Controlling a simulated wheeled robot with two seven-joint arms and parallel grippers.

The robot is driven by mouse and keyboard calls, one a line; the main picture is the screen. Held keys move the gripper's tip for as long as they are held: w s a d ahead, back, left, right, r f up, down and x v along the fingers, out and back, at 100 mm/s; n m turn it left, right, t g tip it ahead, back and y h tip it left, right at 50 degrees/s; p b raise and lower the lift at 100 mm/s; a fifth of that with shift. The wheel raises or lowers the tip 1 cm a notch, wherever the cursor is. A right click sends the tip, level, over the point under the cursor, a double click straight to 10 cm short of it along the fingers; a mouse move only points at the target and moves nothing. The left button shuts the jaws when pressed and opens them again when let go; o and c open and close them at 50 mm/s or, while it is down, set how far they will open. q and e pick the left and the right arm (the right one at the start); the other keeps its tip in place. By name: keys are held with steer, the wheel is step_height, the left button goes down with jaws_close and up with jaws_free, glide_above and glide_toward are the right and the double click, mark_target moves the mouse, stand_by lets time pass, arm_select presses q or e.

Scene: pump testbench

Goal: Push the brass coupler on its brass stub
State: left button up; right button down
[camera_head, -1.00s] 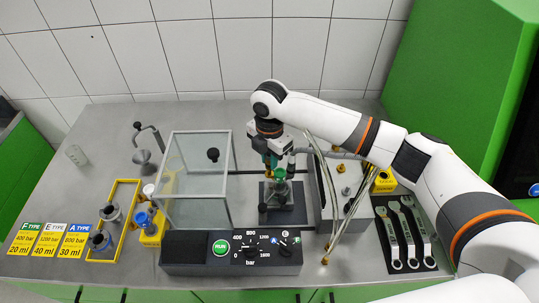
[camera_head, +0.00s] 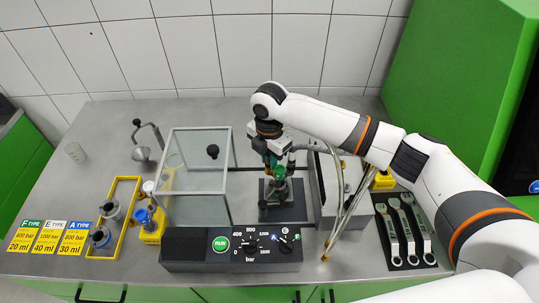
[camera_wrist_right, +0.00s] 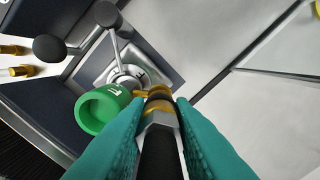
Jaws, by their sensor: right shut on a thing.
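My right gripper (camera_head: 273,165) points down over the pump block on the bench. In the right wrist view its teal fingers (camera_wrist_right: 157,125) are shut on the brass coupler (camera_wrist_right: 158,95), at the end of a black hose (camera_wrist_right: 161,158). The coupler sits beside a green ring marked F (camera_wrist_right: 102,108), above the grey block with a lever (camera_wrist_right: 122,68). My left gripper is not in view.
A clear guard box (camera_head: 197,195) stands left of the block. A control panel with a green RUN button (camera_head: 220,245) lies in front. Hoses (camera_head: 345,215) hang at the right, near wrenches on a black mat (camera_head: 381,225). The back of the bench is mostly clear.

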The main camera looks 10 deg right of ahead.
steer(key=shift+f, duration=0.45)
stand_by(0.4)
steer(key=shift+s+f, duration=0.2)
steer(key=shift+f, duration=0.1)
stand_by(0.4)
